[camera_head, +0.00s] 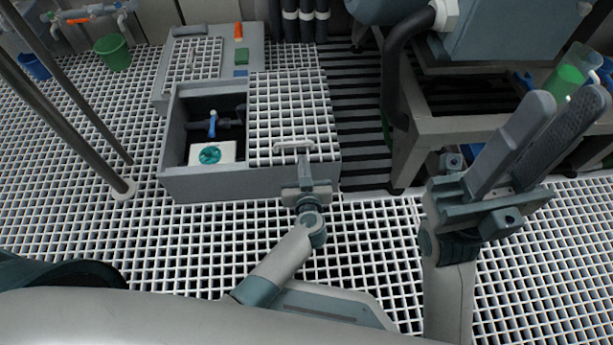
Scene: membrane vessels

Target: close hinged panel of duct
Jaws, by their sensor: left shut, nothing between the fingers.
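The duct (215,186) is a grey box in the floor grating, left of centre. Its left half is open and shows a blue-handled valve (212,124) and a white block with a teal round part (210,154). A white grating panel (290,105) with a pale bar handle (293,145) lies over the right half. I cannot tell whether it sits fully flush. My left gripper (303,165) is shut and empty at the panel's front edge, just below the handle; contact is unclear. My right gripper (566,98) is raised at the right, fingers apart and empty, away from the duct.
A grey slab with a grating section (165,88) lies behind the duct, with orange, green and blue pieces on it. A machine bench (470,125) stands to the right. Two slanted poles (75,105) stand at left. The floor grating in front is mostly clear.

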